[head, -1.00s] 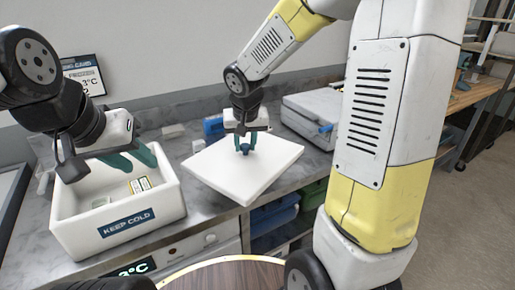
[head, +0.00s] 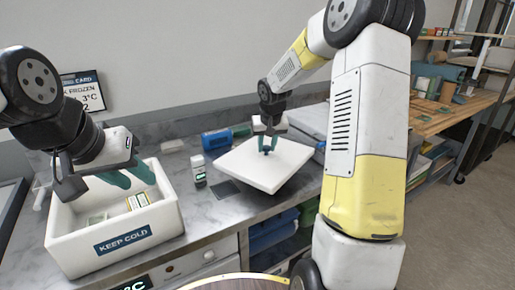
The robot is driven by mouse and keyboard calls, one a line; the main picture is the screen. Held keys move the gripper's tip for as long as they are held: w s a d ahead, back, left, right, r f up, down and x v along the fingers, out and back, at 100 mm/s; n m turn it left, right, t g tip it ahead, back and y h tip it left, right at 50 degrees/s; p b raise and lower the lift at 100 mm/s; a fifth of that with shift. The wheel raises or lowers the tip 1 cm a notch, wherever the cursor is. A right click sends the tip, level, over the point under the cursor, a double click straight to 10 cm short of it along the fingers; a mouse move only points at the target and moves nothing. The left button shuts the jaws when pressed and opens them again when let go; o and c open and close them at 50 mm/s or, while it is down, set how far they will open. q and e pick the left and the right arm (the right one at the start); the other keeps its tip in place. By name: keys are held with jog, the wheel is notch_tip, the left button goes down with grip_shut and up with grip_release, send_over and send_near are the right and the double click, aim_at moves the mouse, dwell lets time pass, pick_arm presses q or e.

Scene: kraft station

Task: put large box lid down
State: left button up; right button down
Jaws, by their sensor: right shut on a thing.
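The large white box lid (head: 250,165) is a flat square slab with a dark blue knob (head: 267,148) on top. My right gripper (head: 267,145) is shut on that knob and holds the lid slightly tilted over the grey counter's front part. Whether the lid touches the counter is hard to tell. The open white box (head: 75,247) with a KEEP COLD label stands at the left, with a few small items inside.
A small white bottle (head: 198,170) stands on the counter (head: 205,210) between box and lid, beside a dark flat pad (head: 226,187). A blue object (head: 216,140) lies behind. A light grey case (head: 312,120) is behind the lid. A wooden bench (head: 440,115) stands at the right.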

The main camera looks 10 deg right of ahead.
aim_at(267, 149)
jog(key=shift+f, duration=1.1)
jog(key=shift+f, duration=0.55)
jog(key=c, duration=1.1)
grip_release()
jog(key=shift+r, duration=0.1)
